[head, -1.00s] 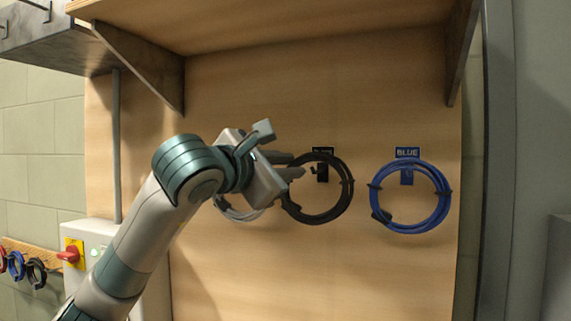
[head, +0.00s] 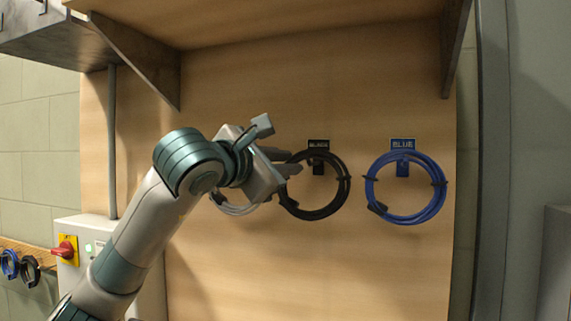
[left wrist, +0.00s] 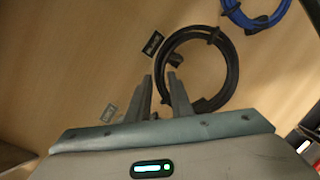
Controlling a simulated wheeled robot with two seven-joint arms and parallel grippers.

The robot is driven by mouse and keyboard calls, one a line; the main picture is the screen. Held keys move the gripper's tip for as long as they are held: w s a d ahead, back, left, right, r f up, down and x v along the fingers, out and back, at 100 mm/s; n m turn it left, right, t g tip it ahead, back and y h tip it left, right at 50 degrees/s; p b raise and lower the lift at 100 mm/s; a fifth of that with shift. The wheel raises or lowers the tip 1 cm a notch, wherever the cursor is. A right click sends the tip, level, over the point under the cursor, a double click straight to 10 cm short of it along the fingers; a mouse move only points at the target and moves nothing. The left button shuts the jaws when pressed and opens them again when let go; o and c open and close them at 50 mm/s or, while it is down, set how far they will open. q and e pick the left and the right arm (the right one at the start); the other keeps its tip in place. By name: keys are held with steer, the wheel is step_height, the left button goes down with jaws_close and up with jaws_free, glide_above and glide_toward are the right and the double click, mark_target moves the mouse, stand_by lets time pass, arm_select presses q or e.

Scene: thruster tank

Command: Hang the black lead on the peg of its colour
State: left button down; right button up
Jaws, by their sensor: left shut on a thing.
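The black lead (head: 346,190) is a coil lying flat against the wooden board below the black label (head: 318,143). The dark peg (head: 318,166) shows inside the ring near its top, so the coil is around it. The lead also shows in the left wrist view (left wrist: 235,70), with the peg (left wrist: 176,61) inside it. My left gripper (head: 292,162) is shut on the coil's upper left side; its fingers also show in the left wrist view (left wrist: 161,78). Whether the coil rests on the peg is unclear. My right gripper is not in view.
A blue lead (head: 441,197) hangs at its blue label (head: 403,144) to the right. A grey lead (head: 235,210) hangs to the left, partly behind my gripper. A shelf (head: 280,20) juts out above. A red switch (head: 65,250) is at lower left.

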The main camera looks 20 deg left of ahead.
arm_select(q)
steer(key=c, duration=1.5)
jaws_free()
steer(key=shift+s, duration=0.1)
arm_select(e)
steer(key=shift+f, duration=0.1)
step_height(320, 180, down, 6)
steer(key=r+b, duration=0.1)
steer(key=b, duration=0.5)
arm_select(q)
steer(key=b+v, duration=0.1)
steer(key=v, duration=1.6)
steer(key=shift+s+a+r, duration=0.1)
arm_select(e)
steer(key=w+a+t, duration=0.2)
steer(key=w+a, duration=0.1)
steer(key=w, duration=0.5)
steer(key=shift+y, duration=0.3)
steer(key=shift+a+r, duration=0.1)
